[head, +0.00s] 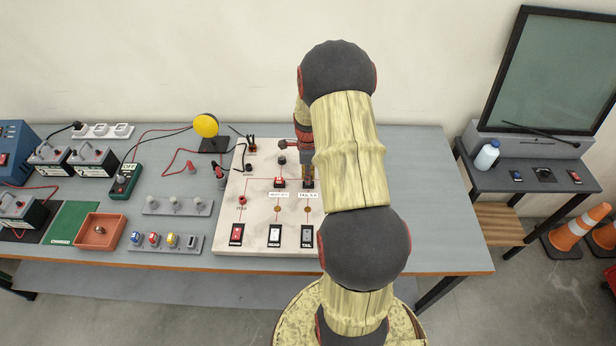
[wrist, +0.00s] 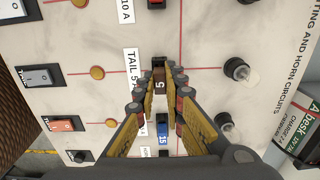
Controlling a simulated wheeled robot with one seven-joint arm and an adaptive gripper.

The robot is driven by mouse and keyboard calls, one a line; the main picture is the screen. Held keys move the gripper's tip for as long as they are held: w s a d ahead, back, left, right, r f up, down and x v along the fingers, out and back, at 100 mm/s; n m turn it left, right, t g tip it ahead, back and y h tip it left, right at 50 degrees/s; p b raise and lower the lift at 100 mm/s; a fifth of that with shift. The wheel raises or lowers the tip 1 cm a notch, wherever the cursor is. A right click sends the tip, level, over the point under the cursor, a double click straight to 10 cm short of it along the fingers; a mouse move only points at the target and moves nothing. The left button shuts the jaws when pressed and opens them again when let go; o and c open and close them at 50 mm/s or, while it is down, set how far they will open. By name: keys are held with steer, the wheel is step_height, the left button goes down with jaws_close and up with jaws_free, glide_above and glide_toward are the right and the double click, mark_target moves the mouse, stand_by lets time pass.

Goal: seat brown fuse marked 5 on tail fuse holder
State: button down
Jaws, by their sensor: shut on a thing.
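The brown fuse marked 5 (wrist: 160,84) is between the fingertips of my gripper (wrist: 159,80) in the wrist view. My gripper is shut on it. The fuse is over the tail fuse holder's place on the line beside the TAIL 5 A label (wrist: 130,68). In the head view my gripper (head: 307,175) is low over the white circuit board (head: 262,215), partly hidden by my arm.
A red fuse (head: 280,183) sits in the neighbouring head holder. A blue fuse marked 15 (wrist: 163,130) shows between my fingers, nearer the palm. Rocker switches (head: 275,236) line the board's front. Dark round posts (wrist: 236,69) stand on its other side. The bench right of my arm is clear.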

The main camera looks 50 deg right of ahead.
steer(key=shift+f, duration=0.35)
steer(key=c, duration=1.8)
jaws_free()
step_height(320, 180, up, 12)
